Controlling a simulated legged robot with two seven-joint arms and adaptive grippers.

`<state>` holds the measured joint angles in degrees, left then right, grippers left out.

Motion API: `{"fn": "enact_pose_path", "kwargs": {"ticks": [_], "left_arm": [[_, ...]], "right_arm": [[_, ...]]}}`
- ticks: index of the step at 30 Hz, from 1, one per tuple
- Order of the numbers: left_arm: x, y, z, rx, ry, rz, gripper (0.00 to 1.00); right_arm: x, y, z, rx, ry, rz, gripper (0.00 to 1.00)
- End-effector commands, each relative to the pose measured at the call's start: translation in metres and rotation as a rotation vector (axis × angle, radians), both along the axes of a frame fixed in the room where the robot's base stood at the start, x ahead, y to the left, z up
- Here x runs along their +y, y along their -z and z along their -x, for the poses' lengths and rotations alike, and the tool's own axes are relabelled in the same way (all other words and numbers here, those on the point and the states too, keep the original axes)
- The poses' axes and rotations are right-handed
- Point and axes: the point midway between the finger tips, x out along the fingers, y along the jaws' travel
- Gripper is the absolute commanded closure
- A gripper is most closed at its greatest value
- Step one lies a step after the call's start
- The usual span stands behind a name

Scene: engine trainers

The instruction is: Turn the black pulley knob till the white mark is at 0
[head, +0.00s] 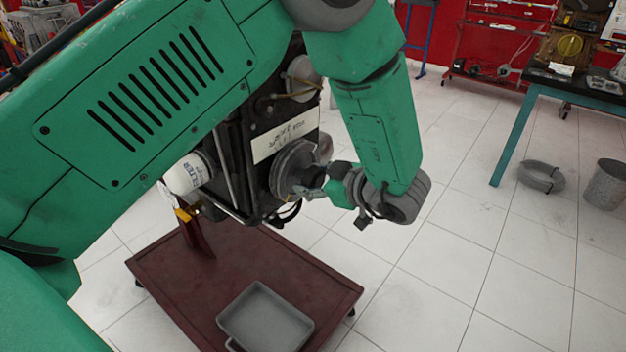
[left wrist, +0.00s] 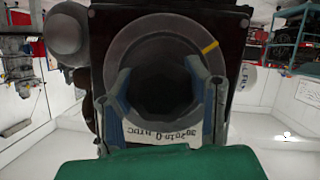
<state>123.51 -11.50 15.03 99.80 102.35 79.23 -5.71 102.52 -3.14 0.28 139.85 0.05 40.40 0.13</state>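The black pulley knob (head: 294,171) sits on the front of the dark engine block (head: 262,130). In the left wrist view the pulley (left wrist: 165,33) faces me as a grey ring around a dark hub. A yellow mark (left wrist: 210,46) is on the ring at the upper right; I see no white mark. A pale scale label (left wrist: 172,133) with numbers to 0 reads upside down below the pulley. My left gripper (head: 312,184) is at the pulley face; its fingers (left wrist: 160,85) stand wide apart on either side of the hub. Contact is unclear. My right gripper is out of view.
The engine stands on a dark red cart (head: 190,290) with a grey tray (head: 265,318). A white filter (head: 187,174) is left of the pulley. The floor between is clear.

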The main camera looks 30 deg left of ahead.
Motion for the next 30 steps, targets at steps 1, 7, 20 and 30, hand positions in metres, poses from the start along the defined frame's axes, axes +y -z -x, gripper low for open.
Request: {"fn": "enact_pose_path", "kwargs": {"ticks": [1, 7, 20, 30], "left_arm": [[-0.0069, 0.0003, -0.0005, -0.001, 0.011, 0.009, 0.85], [-0.0075, 0.0005, -0.0005, -0.001, 0.013, 0.011, 0.84], [-0.006, 0.001, -0.0012, -0.008, 0.013, 0.014, 0.84], [-0.005, 0.0009, -0.0011, -0.096, 0.012, 0.02, 0.84]], "right_arm": [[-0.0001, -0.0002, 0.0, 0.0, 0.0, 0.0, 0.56], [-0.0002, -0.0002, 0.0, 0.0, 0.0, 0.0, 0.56], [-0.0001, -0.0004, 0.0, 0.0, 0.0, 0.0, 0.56], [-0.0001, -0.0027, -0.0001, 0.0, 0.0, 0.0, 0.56]]}}
